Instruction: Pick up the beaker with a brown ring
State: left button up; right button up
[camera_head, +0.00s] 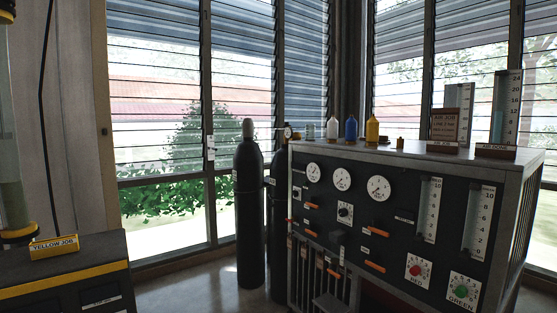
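I cannot make out a beaker with a brown ring for certain. A small clear glass vessel (310,131) stands at the back left of the grey bench's top; it is too small to tell whether it has a ring. A small orange-brown object (400,143) sits on the same top, right of the yellow bottle. Neither of my grippers is in view.
The bench (330,151) has dials, knobs and gauges on its front. White (332,129), blue (351,129) and yellow (372,130) bottles stand on it. Dark gas cylinders (249,205) stand beside it. A "YELLOW JOB" stand (60,268) is at left. Floor shows between.

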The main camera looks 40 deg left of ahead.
aim_at(310, 129)
jog(key=u, duration=1)
jog(key=i+j+z, duration=0.2)
jog(key=i, duration=0.25)
jog(key=i+j+z, duration=0.2)
jog(key=i, duration=0.25)
jog(key=i+j+z, duration=0.2)
jog(key=i+j, duration=0.25)
jog(key=i+j+z, duration=0.2)
jog(key=i+j, duration=0.2)
jog(key=i+j+z, duration=0.2)
jog(key=i+j, duration=0.15)
jog(key=i+j+z, duration=0.2)
jog(key=i+j, duration=0.15)
jog(key=j, duration=0.3)
jog(key=i+j+z, duration=0.2)
jog(key=j, duration=0.35)
jog(key=i, duration=0.1)
